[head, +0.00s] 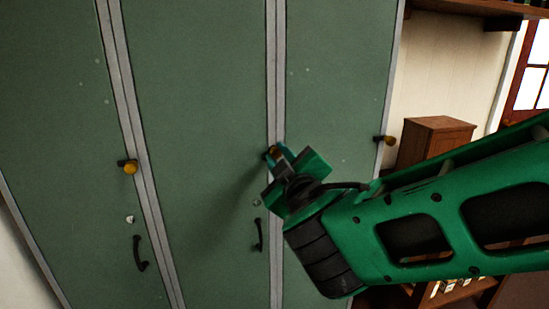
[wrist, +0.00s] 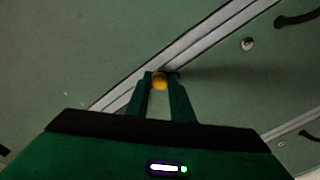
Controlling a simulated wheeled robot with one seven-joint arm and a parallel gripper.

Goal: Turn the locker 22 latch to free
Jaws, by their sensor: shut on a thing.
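Three green locker doors stand side by side, each with a dark latch with a yellow knob at its right edge. No locker number is readable, so I cannot tell which one is 22. My gripper (head: 276,155) is at the middle latch (head: 269,153), mostly hiding it in the head view. In the wrist view my gripper (wrist: 161,76) has its two fingers on either side of the yellow knob (wrist: 160,83), shut on it. The latch's exact angle is hidden. The left latch (head: 128,167) and the right latch (head: 385,139) stand apart from my gripper.
The left door has a dark handle (head: 139,254) and a round lock (head: 130,219). The middle door has a similar handle (head: 258,236) and lock (head: 256,202) below its latch. A wooden cabinet (head: 434,142) stands right of the lockers, with a shelf (head: 470,7) above.

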